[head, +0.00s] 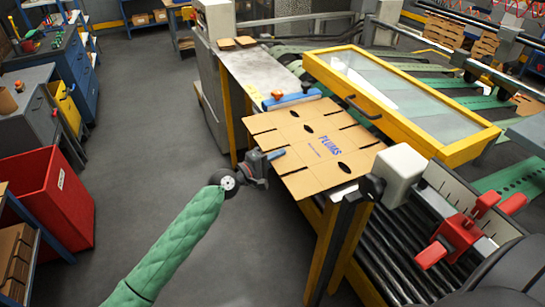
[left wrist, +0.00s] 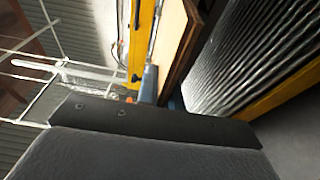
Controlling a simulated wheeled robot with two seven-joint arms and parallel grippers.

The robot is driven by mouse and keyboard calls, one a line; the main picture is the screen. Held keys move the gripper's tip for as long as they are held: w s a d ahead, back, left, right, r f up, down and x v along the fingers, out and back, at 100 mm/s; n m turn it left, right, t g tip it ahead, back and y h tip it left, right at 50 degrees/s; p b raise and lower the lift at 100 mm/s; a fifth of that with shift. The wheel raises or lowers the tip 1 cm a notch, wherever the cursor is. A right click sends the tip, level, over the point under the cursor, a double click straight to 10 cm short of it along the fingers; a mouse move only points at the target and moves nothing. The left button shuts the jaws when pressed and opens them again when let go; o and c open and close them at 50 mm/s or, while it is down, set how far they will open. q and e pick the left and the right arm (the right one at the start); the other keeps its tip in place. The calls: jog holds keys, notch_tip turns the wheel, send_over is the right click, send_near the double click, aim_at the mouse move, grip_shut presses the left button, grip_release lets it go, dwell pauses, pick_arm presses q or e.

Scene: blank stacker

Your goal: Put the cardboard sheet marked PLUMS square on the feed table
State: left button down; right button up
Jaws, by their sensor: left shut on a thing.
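The brown cardboard sheet (head: 312,158) bears PLUMS in blue print, with dark cut-outs and slotted edges. It lies over the near part of the grey feed table (head: 254,72), and its left side sticks out past the table's edge. Whether it rests flat is hard to tell. My left gripper (head: 276,155), with blue fingertips, is shut on the sheet's left edge. In the left wrist view the sheet shows as a brown edge (left wrist: 176,42) beside a blue fingertip (left wrist: 149,84). My right gripper is not in view.
A blue bar (head: 292,101) with an orange knob lies across the table behind the sheet. A yellow-framed clear cover (head: 405,95) stands to the right. A white block (head: 399,172) is near the sheet's right corner. A red bin (head: 45,200) stands left; the floor between is clear.

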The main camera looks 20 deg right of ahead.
pick_arm(q)
jog(key=shift+d, duration=0.1)
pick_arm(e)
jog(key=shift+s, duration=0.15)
pick_arm(q)
jog(key=shift+f, duration=0.1)
jog(key=shift+f+b, duration=0.3)
jog(key=shift+b, duration=0.1)
jog(key=c, duration=1.8)
grip_release()
jog(key=shift+r, duration=0.1)
jog(key=o, duration=1.2)
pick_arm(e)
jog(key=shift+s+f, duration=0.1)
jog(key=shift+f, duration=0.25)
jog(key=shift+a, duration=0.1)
pick_arm(q)
jog(key=a+b, duration=0.3)
jog(key=a, duration=0.8)
jog(key=shift+s, duration=0.2)
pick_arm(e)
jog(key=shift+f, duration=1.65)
